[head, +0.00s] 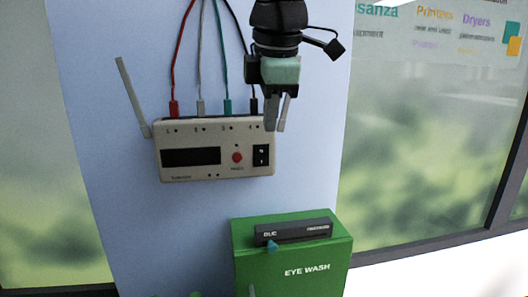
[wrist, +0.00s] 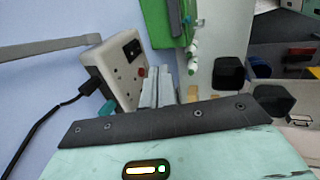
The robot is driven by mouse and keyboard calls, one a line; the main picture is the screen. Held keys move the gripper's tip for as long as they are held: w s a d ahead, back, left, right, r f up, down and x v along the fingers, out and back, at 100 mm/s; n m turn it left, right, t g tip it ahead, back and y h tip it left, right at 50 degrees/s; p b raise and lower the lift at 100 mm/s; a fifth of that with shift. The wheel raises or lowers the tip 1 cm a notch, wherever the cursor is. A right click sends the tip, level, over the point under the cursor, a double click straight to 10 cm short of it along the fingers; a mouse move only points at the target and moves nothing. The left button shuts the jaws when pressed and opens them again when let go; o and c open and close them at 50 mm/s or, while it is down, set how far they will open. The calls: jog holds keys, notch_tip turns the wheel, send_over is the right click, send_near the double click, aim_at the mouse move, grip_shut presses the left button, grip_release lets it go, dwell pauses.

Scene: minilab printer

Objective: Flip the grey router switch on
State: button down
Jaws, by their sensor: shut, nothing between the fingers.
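The router (head: 190,172) is a beige-grey box on the pale blue wall panel, with a dark display, a red button and an antenna at its left. Its black rocker switch (head: 261,155) is at the right end of its face. In the wrist view the router (wrist: 112,70) appears tilted at upper left, with the switch (wrist: 132,48) near its upper end. My gripper (head: 276,128) is shut and empty, pointing down at the router's upper right corner, above and slightly right of the switch. Its fingers also show in the wrist view (wrist: 159,88). I cannot tell whether they touch the router.
Red, grey, teal and black cables (head: 173,65) run up from plugs along the router's top. A green eye wash box (head: 300,262) stands below, with a dark grey device (head: 295,232) on top. Frosted glass (head: 410,150) is at right. The panel between router and box is clear.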

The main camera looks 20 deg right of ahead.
aim_at(263, 153)
jog(key=p+x, duration=0.1)
jog(key=x, duration=0.2)
jog(key=w+p+x, duration=0.1)
jog(key=x, duration=0.3)
jog(key=w+p+x, duration=0.1)
jog(key=x, duration=0.2)
jog(key=shift+w+d+r, duration=0.15)
jog(key=shift+d+r, duration=0.05)
jog(key=shift+r, duration=0.05)
jog(key=shift+w+d+f, duration=0.1)
jog(key=shift+w+f, duration=0.1)
jog(key=shift+w, duration=0.35)
jog(key=shift+w+p, duration=0.1)
jog(key=shift+p, duration=0.2)
jog(key=shift+w+f+b, duration=0.15)
jog(key=shift+f+b, duration=0.1)
jog(key=shift+b, duration=0.05)
jog(key=shift+r, duration=0.1)
